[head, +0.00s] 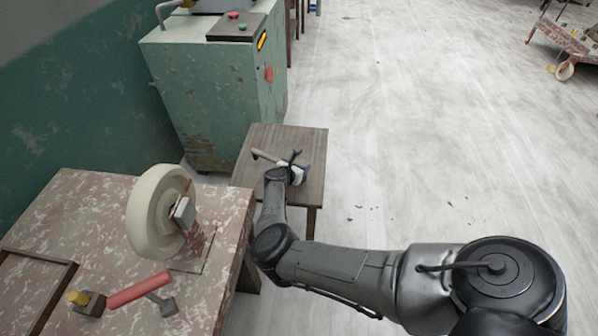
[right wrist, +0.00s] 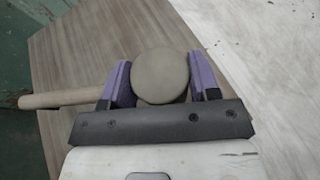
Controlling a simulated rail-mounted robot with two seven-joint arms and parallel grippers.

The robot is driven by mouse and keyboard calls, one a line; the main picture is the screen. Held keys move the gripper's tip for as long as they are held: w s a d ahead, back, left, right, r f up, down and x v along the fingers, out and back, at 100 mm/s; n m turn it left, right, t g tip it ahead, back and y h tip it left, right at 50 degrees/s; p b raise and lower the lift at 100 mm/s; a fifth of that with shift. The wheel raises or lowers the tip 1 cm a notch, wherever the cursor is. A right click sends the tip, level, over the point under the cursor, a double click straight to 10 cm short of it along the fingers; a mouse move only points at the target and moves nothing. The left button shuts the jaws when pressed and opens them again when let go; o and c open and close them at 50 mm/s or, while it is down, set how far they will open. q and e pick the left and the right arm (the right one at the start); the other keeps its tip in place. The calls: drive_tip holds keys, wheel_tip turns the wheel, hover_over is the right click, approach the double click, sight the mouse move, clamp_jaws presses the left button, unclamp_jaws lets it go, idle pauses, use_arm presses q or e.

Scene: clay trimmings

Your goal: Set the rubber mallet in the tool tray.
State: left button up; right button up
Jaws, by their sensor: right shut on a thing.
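The rubber mallet has a round grey-beige head (right wrist: 160,70) and a pale wooden handle (right wrist: 62,98) that points left in the right wrist view. My right gripper (right wrist: 161,82) is shut on the mallet's head, one purple pad on each side. In the head view this gripper (head: 296,162) is over a small wooden table, with the mallet's handle (head: 265,156) reaching left. I cannot tell whether the mallet touches the tabletop. A brown-rimmed tray (head: 62,283), probably the tool tray, is on the bench at the lower left, partly cut off. My left gripper is not in view.
The small wooden table (head: 310,190) stands before a green cabinet (head: 215,95). The worn red bench (head: 80,205) holds a cream wheel (head: 150,215), a red-handled tool (head: 138,290) and a yellow-knobbed block (head: 90,304) beside the tray. Floor is open at right.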

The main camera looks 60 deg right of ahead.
wheel_tip(320, 180, down, 2)
drive_tip(key=shift+f+b, duration=0.2)
drive_tip(key=shift+b, duration=0.2)
drive_tip(key=shift+s, duration=0.1)
drive_tip(key=shift+f+b, duration=0.3)
drive_tip(key=o, duration=0.9)
drive_tip(key=shift+c, duration=0.2)
drive_tip(key=o, duration=0.4)
drive_tip(key=shift+r, duration=0.1)
drive_tip(key=shift+c, duration=0.2)
